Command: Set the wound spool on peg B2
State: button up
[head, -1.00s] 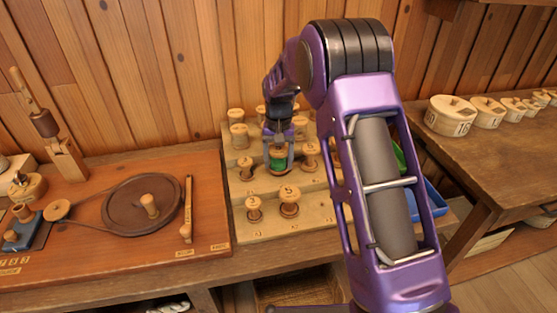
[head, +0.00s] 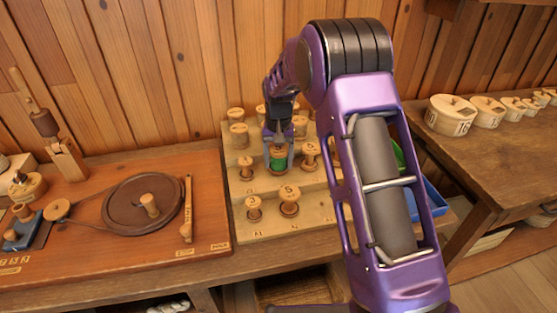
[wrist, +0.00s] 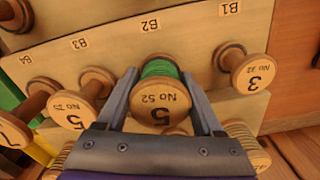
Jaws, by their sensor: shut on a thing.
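The wound spool, with green thread and a pale wooden top marked 5 and No 52, shows in the head view (head: 278,158) and the wrist view (wrist: 160,69). My gripper (head: 278,165) is shut on it, one finger on each side, and it looks upright. In the wrist view my gripper's fingers (wrist: 163,105) flank its top. The spool is in line with the B2 label (wrist: 150,24) on the stepped board (head: 285,229). The peg itself is hidden by the spool, and I cannot tell whether the spool is seated or just above the step.
Spools stand close on both sides, at B1 (wrist: 250,72) and B3 (wrist: 88,95). Front-row spools (head: 254,206) (head: 289,200) stand nearer me, and more stand behind. A winding board with a brown wheel (head: 143,205) is to the left. A blue bin (head: 433,197) is partly behind my arm.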

aim_at(279, 150)
jog(key=shift+f+b, duration=0.3)
jog(key=shift+f, duration=0.3)
jog(key=o, duration=1.1)
jog(key=shift+r, duration=0.15)
jog(key=shift+r+p, duration=3)
jog(key=shift+r, duration=2.45)
